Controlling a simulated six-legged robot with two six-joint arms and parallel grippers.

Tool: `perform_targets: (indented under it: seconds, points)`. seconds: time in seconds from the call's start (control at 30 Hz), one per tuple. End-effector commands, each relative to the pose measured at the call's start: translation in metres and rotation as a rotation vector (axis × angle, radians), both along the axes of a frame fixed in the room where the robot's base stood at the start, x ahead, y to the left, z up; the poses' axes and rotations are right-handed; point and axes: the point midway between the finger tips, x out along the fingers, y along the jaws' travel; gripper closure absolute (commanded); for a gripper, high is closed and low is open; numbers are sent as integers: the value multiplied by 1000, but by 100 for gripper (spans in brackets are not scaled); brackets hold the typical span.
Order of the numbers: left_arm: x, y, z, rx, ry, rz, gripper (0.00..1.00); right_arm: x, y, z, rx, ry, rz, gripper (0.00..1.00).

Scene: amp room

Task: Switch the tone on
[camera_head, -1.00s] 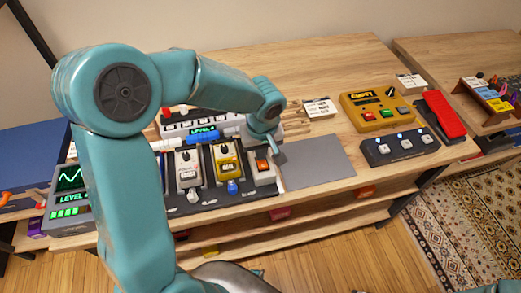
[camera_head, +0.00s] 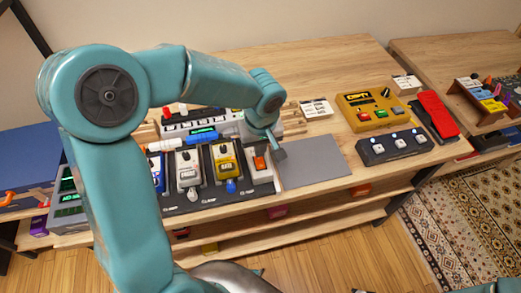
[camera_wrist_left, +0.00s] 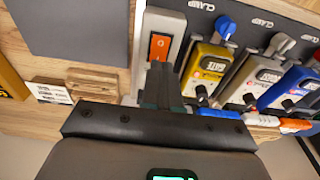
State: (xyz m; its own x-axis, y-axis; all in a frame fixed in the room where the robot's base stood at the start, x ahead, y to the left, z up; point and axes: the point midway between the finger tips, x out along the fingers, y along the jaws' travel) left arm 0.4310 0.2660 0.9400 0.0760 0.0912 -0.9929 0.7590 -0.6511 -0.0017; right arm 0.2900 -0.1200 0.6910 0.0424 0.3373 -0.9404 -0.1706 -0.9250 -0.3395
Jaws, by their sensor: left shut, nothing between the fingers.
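A pale box with an orange rocker switch (camera_head: 259,162) sits at the right end of the dark pedalboard (camera_head: 208,205). My left gripper (camera_head: 278,150) is shut and empty, beside the box's upper right edge in the head view. In the left wrist view the shut fingertips (camera_wrist_left: 160,72) lie close below the orange switch (camera_wrist_left: 159,47), over the end of its box. I cannot tell whether they touch it. My left arm partly hides the screen unit (camera_head: 68,212) with green text at the left. My right gripper is not in view.
A yellow pedal (camera_head: 226,163) and a grey-white pedal (camera_head: 187,172) stand left of the switch box. A grey mat (camera_head: 313,163) lies bare to its right. A yellow unit (camera_head: 370,110), a dark footswitch unit (camera_head: 394,146) and a red pedal (camera_head: 437,113) are farther right.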

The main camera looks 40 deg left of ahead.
Motion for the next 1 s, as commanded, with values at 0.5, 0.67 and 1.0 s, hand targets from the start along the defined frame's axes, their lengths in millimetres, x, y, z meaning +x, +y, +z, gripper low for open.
perform_targets:
  seconds: [0.5, 0.67, 1.0]
  points:
    - [-4, -5, 89, 0, -3, -1, 100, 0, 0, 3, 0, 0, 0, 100]
    - [-5, -6, 101, -1, -2, 0, 100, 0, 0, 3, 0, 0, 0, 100]
    - [-6, -7, 102, -1, 0, -1, 100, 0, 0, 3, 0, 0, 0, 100]
